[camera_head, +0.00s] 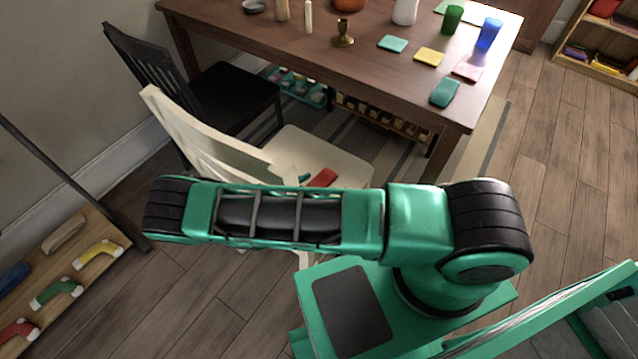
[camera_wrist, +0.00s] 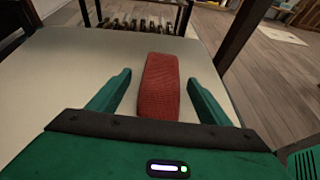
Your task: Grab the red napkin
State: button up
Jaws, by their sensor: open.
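The red napkin (camera_head: 322,178) lies on the seat of the white chair (camera_head: 318,152), partly hidden behind my arm in the head view. In the wrist view the red napkin (camera_wrist: 159,88) is a narrow folded strip lying lengthwise on the pale seat (camera_wrist: 60,75). My gripper (camera_wrist: 162,82) is open, with one green finger on each side of the napkin. The napkin lies a little nearer the right finger. I see no clear contact between the fingers and the napkin. In the head view most of the gripper is hidden by my arm.
A wooden table (camera_head: 370,62) with cups, a candlestick and coloured napkins stands behind the chair. A black chair (camera_head: 225,90) is at the left. The wooden floor at right (camera_head: 560,150) is clear.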

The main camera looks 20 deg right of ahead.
jog(key=shift+c, duration=0.6)
jog(key=c, duration=1)
